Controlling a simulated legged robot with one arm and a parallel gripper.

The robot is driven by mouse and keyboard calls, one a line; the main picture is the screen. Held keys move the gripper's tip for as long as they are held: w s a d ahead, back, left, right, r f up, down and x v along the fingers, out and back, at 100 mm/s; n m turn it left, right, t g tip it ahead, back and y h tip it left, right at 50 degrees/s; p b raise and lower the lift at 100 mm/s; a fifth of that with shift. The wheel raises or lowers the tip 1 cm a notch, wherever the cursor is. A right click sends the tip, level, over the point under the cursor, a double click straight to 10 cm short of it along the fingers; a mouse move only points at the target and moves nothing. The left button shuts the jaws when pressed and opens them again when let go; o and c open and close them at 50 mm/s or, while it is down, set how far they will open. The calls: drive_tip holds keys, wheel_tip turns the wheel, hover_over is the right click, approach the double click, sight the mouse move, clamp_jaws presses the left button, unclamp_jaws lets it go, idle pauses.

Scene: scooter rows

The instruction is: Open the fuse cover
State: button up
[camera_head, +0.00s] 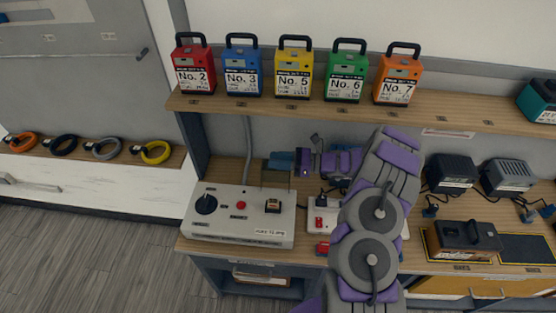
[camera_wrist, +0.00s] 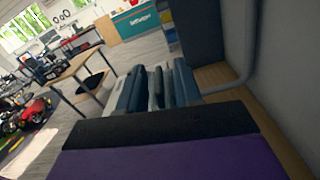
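A pale control box (camera_head: 222,232) stands on the bench at the left. On its top are a black round knob (camera_head: 206,204), a red button (camera_head: 241,205) and a small dark square fitting (camera_head: 272,206) with a light centre. No part is clearly readable as a fuse cover. My gripper (camera_head: 281,160) is behind and above the box's right side, pointing left and apart from the square fitting. In the wrist view, bluish-grey finger parts (camera_wrist: 158,88) show beyond the black and purple housing. Their opening cannot be judged. A second white box (camera_head: 318,217) with red parts is partly hidden by my arm.
Numbered cases, such as the yellow No. 5 (camera_head: 293,72), stand on the shelf (camera_head: 225,103) above. Black adapters (camera_head: 451,172) and a brown-black unit (camera_head: 465,238) stand right. Coiled cables (camera_head: 107,149) lie left. A grey conduit (camera_head: 248,145) runs up the wall.

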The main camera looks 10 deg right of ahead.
clamp_jaws()
idle(0.4)
drive_tip(key=shift+s+a+r+n, duration=0.2)
drive_tip(key=shift+s+r+n, duration=0.05)
drive_tip(key=shift+s+n, duration=0.25)
drive_tip(key=s, duration=0.1)
drive_tip(key=s+n, duration=0.1)
drive_tip(key=s+a, duration=0.1)
drive_tip(key=shift+s+r+n, duration=0.2)
drive_tip(key=shift+r+n, duration=0.05)
drive_tip(key=shift+n, duration=0.15)
